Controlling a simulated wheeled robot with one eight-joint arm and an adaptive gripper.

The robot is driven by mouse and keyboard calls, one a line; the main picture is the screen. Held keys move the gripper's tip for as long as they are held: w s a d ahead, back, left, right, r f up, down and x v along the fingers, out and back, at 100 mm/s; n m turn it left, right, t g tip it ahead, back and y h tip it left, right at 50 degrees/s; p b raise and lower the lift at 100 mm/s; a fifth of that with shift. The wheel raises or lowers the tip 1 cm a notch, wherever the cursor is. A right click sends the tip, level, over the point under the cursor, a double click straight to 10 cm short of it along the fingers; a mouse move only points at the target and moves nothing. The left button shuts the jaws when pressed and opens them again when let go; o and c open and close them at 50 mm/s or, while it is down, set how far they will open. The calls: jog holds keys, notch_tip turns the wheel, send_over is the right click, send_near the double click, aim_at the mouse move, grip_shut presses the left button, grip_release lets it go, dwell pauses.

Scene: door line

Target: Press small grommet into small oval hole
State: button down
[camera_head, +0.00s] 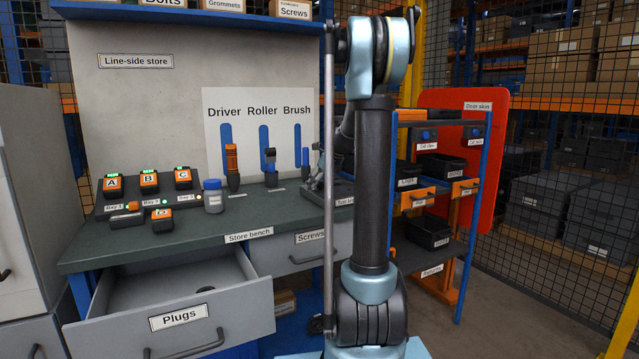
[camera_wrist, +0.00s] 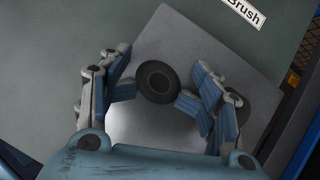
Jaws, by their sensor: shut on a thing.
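A round black grommet (camera_wrist: 157,82) with a raised centre shows in the wrist view. It sits between the blue-padded fingertips of my gripper (camera_wrist: 155,92), which are shut on it. A flat grey plate (camera_wrist: 185,45) lies below the gripper on the dark green bench top. A second dark round shape (camera_wrist: 237,108) shows partly behind the right finger; I cannot tell whether it is another grommet or a hole. In the head view my gripper (camera_head: 317,182) is small at the bench's right end, partly covered by my arm. No small oval hole can be made out.
The store bench (camera_head: 270,213) holds bay modules (camera_head: 148,182) and a blue-lidded jar (camera_head: 213,196) at left. The Plugs drawer (camera_head: 180,316) stands open in front. A driver (camera_head: 232,165) and other tools stand at the back. A shelf rack (camera_head: 440,205) and red door skin (camera_head: 497,130) are at right.

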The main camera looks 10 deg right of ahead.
jog(key=c, duration=2.2)
grip_release()
jog(key=shift+s+d+f, duration=0.15)
jog(key=shift+s+f, duration=0.35)
jog(key=shift+f, duration=0.35)
jog(key=shift+o, duration=0.8)
jog(key=shift+w+f, duration=0.1)
jog(key=shift+f, duration=0.05)
jog(key=shift+w+d+f, duration=0.1)
grip_shut()
jog(key=shift+w, duration=0.15)
jog(key=o, duration=1)
grip_release()
jog(key=shift+d+f, duration=0.1)
jog(key=shift+f, duration=0.05)
jog(key=o, duration=0.8)
jog(key=shift+w+f+g, duration=0.3)
jog(key=shift+w+f, duration=0.4)
jog(key=shift+w, duration=0.05)
jog(key=shift+o, duration=0.2)
jog(key=shift+s+a+r, duration=0.2)
jog(key=shift+s+r, duration=0.4)
jog(key=shift+r, duration=0.1)
